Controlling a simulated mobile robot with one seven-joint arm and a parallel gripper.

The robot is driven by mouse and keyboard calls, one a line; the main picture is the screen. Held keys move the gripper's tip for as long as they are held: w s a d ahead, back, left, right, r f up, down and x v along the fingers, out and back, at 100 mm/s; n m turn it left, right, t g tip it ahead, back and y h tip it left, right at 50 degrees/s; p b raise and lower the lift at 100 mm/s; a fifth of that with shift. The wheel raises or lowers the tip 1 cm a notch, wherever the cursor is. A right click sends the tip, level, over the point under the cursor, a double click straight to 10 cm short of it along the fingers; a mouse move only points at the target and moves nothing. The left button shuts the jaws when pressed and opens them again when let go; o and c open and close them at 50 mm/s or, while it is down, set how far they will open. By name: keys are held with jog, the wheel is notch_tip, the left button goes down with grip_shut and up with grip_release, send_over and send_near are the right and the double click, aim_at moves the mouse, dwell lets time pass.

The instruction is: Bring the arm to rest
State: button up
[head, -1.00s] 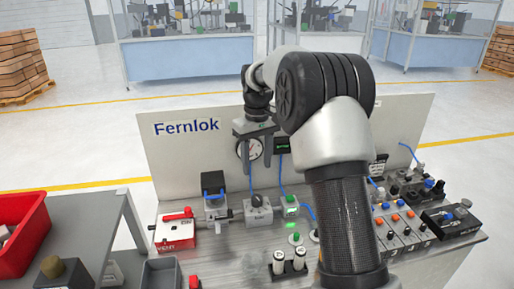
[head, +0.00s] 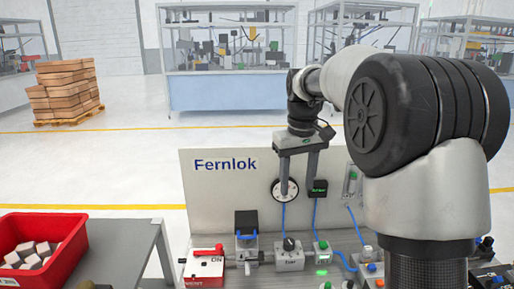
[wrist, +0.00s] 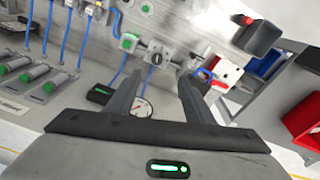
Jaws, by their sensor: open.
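My gripper (head: 298,190) is open and empty, raised in front of the upright Fernlok panel (head: 225,190) in the head view. Its two fingers point down on either side of the round gauge (head: 285,184), apart from the bench. In the wrist view my gripper (wrist: 160,85) shows its two fingers spread with nothing between them. Past the fingertips are a grey box with a black knob (wrist: 157,58) and a box with a green button (wrist: 129,42). My arm hides the right part of the bench in the head view.
A red bin (head: 72,250) with several pale blocks is at the left on a grey table (head: 140,245). Stacked boxes (head: 67,85) and workstations stand beyond open floor.

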jog(key=s+r+m+t+p, duration=0.1)
jog(key=s+r, duration=0.3)
jog(key=s, duration=0.4)
jog(key=s+r+m+t+p, duration=0.1)
jog(key=s+r, duration=0.3)
jog(key=s, duration=0.4)
jog(key=s+f+m+t+p, duration=0.1)
jog(key=s+f+t+p, duration=0.1)
jog(key=s, duration=1.1)
jog(key=shift+f+t, duration=0.3)
jog(key=shift+f, duration=0.1)
dwell(0.4)
